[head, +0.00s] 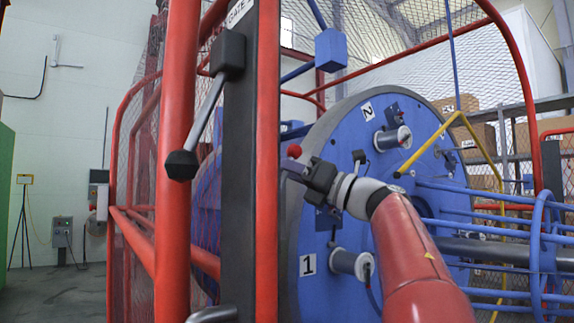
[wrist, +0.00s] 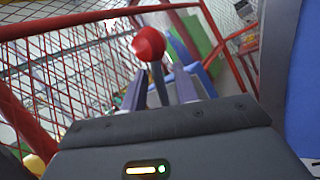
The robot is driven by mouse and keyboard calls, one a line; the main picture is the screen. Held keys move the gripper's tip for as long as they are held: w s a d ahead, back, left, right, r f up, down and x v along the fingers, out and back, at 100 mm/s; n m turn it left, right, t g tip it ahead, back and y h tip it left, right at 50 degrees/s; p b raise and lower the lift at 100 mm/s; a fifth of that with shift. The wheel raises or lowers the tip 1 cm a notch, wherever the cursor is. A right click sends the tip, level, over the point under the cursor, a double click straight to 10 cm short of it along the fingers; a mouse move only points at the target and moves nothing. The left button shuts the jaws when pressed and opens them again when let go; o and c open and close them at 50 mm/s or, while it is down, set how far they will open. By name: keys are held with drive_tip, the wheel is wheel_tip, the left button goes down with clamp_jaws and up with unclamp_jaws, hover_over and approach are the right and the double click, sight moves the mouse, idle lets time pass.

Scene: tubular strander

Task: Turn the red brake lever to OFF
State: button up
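The red brake lever's round knob (head: 294,151) shows just above my fingertips in the head view, in front of the blue drum. In the wrist view the red knob (wrist: 149,43) is beyond my fingers, with its stem running down between them. My gripper (head: 291,168) has its two fingers apart, also seen in the wrist view (wrist: 160,85), with a gap on each side of the stem. I cannot tell whether either finger touches it. The lever's base and any OFF mark are hidden or too small to read.
A big blue drum (head: 335,130) with numbered spools stands behind my gripper. A red-framed mesh guard and a dark gate post (head: 246,180) with a black-knobbed handle (head: 181,164) are close on the left. Blue and yellow bars (head: 480,160) are at the right.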

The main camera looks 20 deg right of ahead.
drive_tip(key=shift+w+a+r, duration=0.1)
drive_tip(key=shift+w, duration=0.05)
clamp_jaws()
drive_tip(key=shift+a, duration=0.1)
